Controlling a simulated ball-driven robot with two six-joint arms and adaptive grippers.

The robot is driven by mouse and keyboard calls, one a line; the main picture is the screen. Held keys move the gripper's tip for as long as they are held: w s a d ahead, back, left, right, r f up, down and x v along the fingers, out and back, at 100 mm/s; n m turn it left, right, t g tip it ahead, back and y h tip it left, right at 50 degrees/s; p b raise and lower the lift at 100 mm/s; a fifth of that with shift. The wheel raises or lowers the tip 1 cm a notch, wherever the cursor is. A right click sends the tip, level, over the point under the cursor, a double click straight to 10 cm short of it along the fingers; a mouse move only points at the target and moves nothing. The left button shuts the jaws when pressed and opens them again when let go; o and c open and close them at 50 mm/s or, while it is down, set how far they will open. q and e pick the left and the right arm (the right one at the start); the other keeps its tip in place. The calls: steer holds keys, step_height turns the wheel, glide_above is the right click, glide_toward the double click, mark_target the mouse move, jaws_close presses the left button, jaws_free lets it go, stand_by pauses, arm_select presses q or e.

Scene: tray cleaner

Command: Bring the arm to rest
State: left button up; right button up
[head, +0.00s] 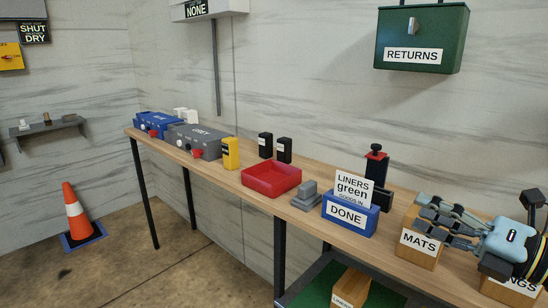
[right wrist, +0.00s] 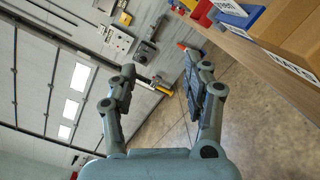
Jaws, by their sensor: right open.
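My right gripper (head: 436,225) is at the right of the head view, in front of and partly over the wooden box labelled MATS (head: 418,247) at the table's right part. Its jaws are spread apart and hold nothing. In the right wrist view its two fingers (right wrist: 165,95) stand apart with only the room and floor between them. I cannot tell whether the gripper touches the box. My left gripper is in neither view.
A long wooden table (head: 330,237) carries a red tray (head: 271,180), a blue DONE box (head: 349,217), a grey machine (head: 192,141) and a yellow container (head: 231,154). A green RETURNS box (head: 421,38) hangs on the wall. A traffic cone (head: 75,212) stands on the floor at left.

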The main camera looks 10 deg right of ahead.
steer(key=s+d+f+m+g+h, duration=0.1)
steer(key=s+d+f+m+h, duration=0.15)
steer(key=m+h, duration=0.65)
steer(key=s+d+f+m+g+h, duration=0.1)
steer(key=s+d+f+m+h, duration=0.2)
steer(key=m, duration=1)
steer(key=s+a+f+m+g, duration=0.3)
steer(key=s+a+m+g, duration=0.15)
steer(key=s, duration=0.45)
steer(key=s+a+f+m+g, duration=0.2)
steer(key=s+a+m+g, duration=0.25)
steer(key=s, duration=0.45)
steer(key=s+d+f+g+b, duration=0.1)
steer(key=d+f+b, duration=0.15)
steer(key=f, duration=1.45)
steer(key=s+d+f+g+b, duration=0.1)
steer(key=f+b, duration=0.3)
steer(key=f, duration=1.3)
steer(key=s+f+g+b, duration=0.1)
steer(key=s+f+b, duration=0.4)
steer(key=s+f, duration=1.3)
step_height(320, 180, down, 3)
steer(key=shift+d+y, duration=0.4)
steer(key=shift+s, duration=0.1)
